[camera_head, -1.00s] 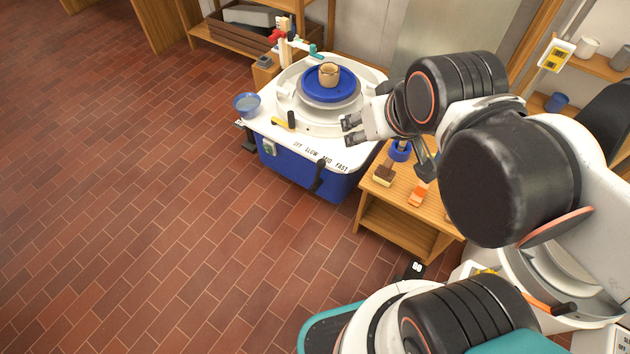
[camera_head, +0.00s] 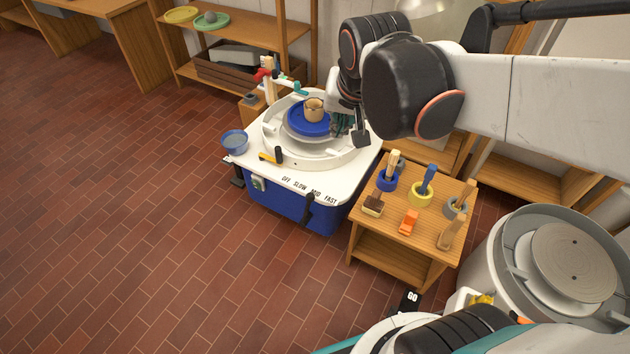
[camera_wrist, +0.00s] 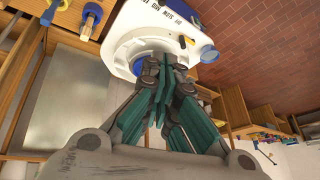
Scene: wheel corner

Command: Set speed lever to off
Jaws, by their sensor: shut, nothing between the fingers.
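The speed lever (camera_head: 270,157), a yellow bar with an upright black knob, is on the white top of the blue pottery wheel (camera_head: 290,208). It lies left of the printed OFF, SLOW, MID and FAST labels (camera_head: 308,190). In the wrist view a small black and yellow part, seemingly the lever (camera_wrist: 184,41), shows beyond the fingers. My gripper (camera_head: 342,125) is at the right side of the wheel head, partly hidden by my arm, and apart from the lever. In the wrist view my gripper (camera_wrist: 166,75) has its teal-padded fingers together and empty.
A clay pot (camera_head: 314,108) stands on the blue wheel disc near my gripper. A blue bowl (camera_head: 235,142) sits at the top's left corner. A wooden side table (camera_head: 391,230) with tools stands right. The floor in front and left is clear.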

